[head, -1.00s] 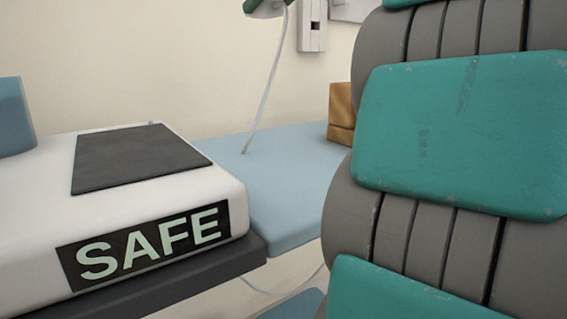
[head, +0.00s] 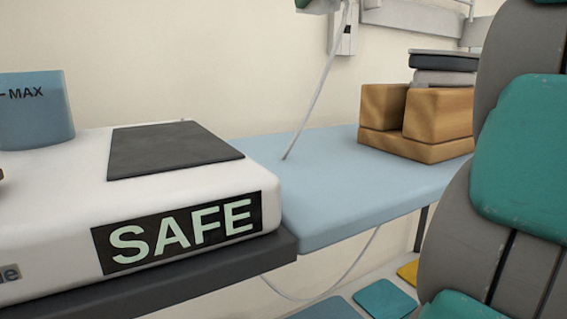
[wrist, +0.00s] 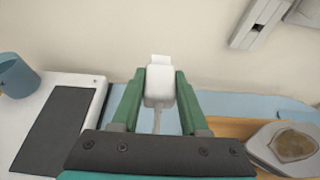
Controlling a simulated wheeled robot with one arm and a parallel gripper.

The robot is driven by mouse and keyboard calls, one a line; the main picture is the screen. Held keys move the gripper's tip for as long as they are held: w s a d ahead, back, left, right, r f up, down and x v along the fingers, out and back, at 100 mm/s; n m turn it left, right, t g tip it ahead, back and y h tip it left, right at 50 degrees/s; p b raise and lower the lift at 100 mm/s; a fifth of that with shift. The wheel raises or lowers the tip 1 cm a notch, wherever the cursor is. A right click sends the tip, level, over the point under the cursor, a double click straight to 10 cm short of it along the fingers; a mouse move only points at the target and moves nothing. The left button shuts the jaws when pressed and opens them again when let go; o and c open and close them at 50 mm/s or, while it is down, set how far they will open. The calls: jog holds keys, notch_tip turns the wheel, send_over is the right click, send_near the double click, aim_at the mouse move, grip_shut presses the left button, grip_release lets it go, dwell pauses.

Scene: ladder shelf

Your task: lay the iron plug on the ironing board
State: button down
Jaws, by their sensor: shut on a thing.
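The white iron plug (wrist: 160,88) is between the green fingers of my gripper (wrist: 160,78) in the wrist view, and the gripper is shut on it. Its pale cord (head: 320,85) runs down from my gripper to the ironing board. The ironing board (head: 350,195) is a light blue padded surface in the middle of the head view. It also shows behind and below the plug in the wrist view (wrist: 240,104). In the head view my gripper is cut off at the top edge, high above the board, so the plug shows only in part there.
A white appliance (head: 60,200) marked SAFE, with a dark pad, borders the board at left. A blue MAX container (head: 35,115) stands on it. The board's middle is clear.

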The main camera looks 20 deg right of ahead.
jog(key=shift+s+d+b, duration=0.15)
jog(key=shift+s+b, duration=0.1)
jog(key=shift+s, duration=1)
jog(key=shift+s+d+b, duration=0.15)
jog(key=shift+s+b, duration=0.1)
jog(key=shift+s, duration=1)
jog(key=shift+f, duration=0.1)
